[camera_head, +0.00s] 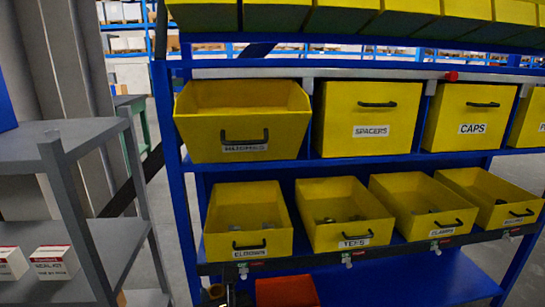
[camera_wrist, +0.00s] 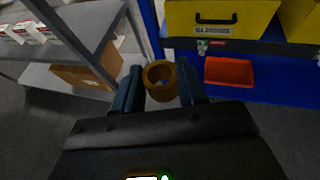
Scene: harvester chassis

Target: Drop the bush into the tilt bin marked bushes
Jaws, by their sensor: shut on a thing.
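The bush, a brown-orange ring (camera_wrist: 161,94) with an open bore, sits between the two dark fingers of my gripper (camera_wrist: 160,88) in the wrist view. My gripper is shut on it, and the bush is held clear of the shelves. Yellow tilt bins stand on a blue rack. The lower row's far-right bin (camera_head: 490,190) has a label too small to read surely, so I cannot tell which bin is marked bushes.
The elbows bin (camera_head: 240,241) and tees bin (camera_head: 350,237) are tilted out in the lower row. A closed spacers bin (camera_head: 350,105) and caps bin (camera_head: 465,108) sit above. A red tray (camera_head: 287,292) lies below. A grey shelf unit (camera_head: 55,150) with boxes stands left.

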